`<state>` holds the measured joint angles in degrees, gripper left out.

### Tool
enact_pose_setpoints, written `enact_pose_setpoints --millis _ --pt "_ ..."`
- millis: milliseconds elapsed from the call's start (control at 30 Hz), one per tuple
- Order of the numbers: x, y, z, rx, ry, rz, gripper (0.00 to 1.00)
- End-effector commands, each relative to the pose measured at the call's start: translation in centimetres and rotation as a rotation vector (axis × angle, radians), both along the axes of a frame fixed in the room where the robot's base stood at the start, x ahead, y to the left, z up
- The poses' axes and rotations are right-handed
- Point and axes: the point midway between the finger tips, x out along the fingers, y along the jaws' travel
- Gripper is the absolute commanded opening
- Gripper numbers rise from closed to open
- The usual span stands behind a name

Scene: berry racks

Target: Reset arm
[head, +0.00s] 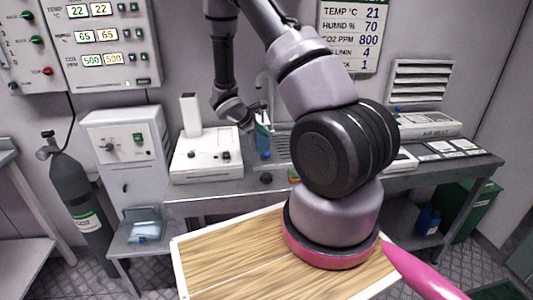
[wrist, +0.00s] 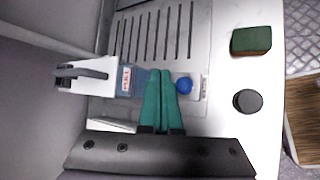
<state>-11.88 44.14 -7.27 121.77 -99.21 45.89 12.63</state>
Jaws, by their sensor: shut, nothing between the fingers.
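My gripper (wrist: 161,75) shows in the wrist view as two teal-green fingers lying side by side, shut with nothing between them. In the head view my arm reaches away over the bench and bends down near a white bench instrument (head: 207,160). The fingers are small there and hard to separate from the things behind them.
In the wrist view a dark green block (wrist: 251,40) and a black round knob (wrist: 247,101) lie to the right. In the head view a grey bench (head: 225,208) runs along the wall. A gas cylinder (head: 80,200) stands at left. A wall display (head: 352,35) hangs behind.

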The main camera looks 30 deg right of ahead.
Motion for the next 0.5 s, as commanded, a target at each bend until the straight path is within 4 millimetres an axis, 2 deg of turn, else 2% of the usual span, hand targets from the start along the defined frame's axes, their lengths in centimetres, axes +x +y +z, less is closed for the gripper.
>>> enact_pose_setpoints --millis 367,433,500 --pt "0.0 0.0 0.2 0.002 -0.003 -0.005 0.00" --pt "-0.1 -0.1 1.0 0.011 -0.019 -0.027 0.00" --pt "-0.4 -0.1 2.8 0.031 -0.051 -0.073 0.00"
